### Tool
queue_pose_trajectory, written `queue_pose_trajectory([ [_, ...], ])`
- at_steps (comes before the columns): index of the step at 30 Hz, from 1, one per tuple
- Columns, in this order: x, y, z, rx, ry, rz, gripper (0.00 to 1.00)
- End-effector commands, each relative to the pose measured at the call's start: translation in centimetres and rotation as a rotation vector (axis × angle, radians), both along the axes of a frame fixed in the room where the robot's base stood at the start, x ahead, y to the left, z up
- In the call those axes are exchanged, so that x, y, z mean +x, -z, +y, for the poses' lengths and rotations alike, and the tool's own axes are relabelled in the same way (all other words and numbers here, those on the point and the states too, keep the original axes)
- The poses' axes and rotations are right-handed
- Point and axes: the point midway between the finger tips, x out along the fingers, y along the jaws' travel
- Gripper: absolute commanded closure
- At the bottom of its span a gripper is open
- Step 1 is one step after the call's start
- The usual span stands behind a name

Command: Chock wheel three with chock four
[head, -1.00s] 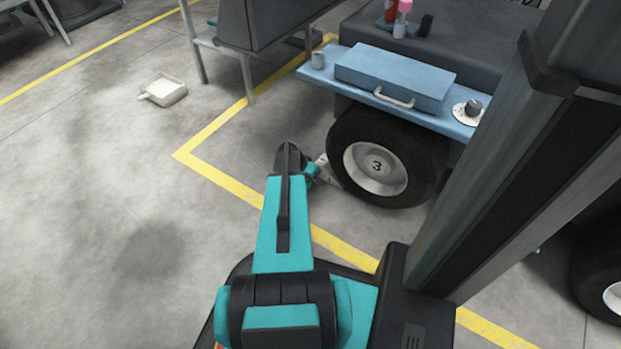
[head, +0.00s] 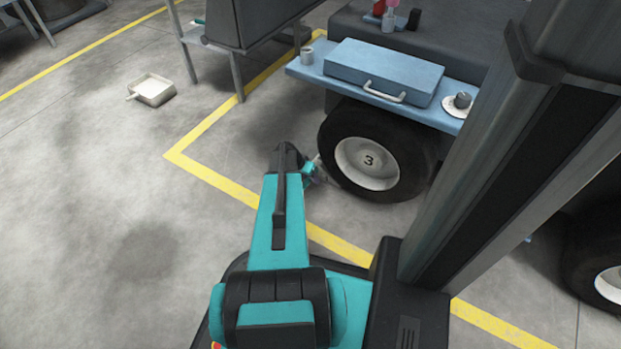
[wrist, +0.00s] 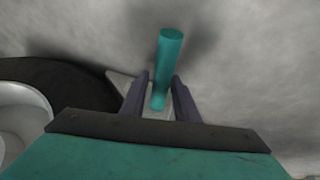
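Wheel three (head: 366,162), a black tyre with a grey hub marked 3, stands under the blue shelf; its edge also shows in the wrist view (wrist: 62,82). A pale chock (wrist: 122,80) lies on the floor by the tyre's left side, mostly hidden by my gripper; its number is not visible. Its teal round handle (wrist: 166,65) rises between the two dark fingers of my gripper (wrist: 160,88). A gap shows between the handle and the left finger, so the gripper looks open around it. In the head view my gripper (head: 312,172) is low, just left of the tyre.
A blue case (head: 385,72) sits on the blue shelf (head: 310,70) above the wheel. Another wheel (head: 595,262) is at the far right. A grey stand (head: 240,80) is behind on the left. A pale tray (head: 152,90) lies on open floor at left.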

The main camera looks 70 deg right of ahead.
Motion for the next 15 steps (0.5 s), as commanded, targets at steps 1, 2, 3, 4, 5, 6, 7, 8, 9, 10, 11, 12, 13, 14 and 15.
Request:
queue_pose_trajectory([
  [1, -0.01, -0.01, 0.01, 0.000, 0.000, 0.000, 0.63],
  [2, 0.00, 0.00, 0.01, 0.000, 0.000, 0.000, 0.60],
  [3, 0.00, 0.01, 0.02, 0.000, 0.000, 0.000, 0.60],
  [4, 0.01, 0.02, 0.02, 0.001, 0.000, 0.000, 0.60],
  [5, 0.01, 0.02, 0.02, 0.001, 0.000, 0.000, 0.60],
  [6, 0.01, 0.03, 0.03, 0.001, 0.000, 0.000, 0.60],
  [7, 0.01, 0.03, 0.04, 0.001, 0.000, 0.000, 0.60],
  [8, 0.01, 0.04, 0.04, 0.001, 0.000, 0.000, 0.60],
  [9, 0.02, 0.13, 0.11, 0.003, 0.001, -0.001, 0.60],
  [10, 0.02, 0.11, 0.10, 0.003, 0.001, -0.001, 0.60],
  [11, 0.03, 0.07, 0.11, 0.003, 0.001, -0.001, 0.60],
  [12, 0.06, -0.01, 0.13, 0.003, 0.001, -0.001, 0.60],
  [13, 0.08, -0.11, 0.16, 0.003, 0.001, -0.001, 0.60],
  [14, 0.10, -0.23, 0.20, 0.002, 0.000, 0.000, 0.60],
  [15, 0.15, -0.43, 0.26, 0.002, 0.000, 0.000, 0.60],
])
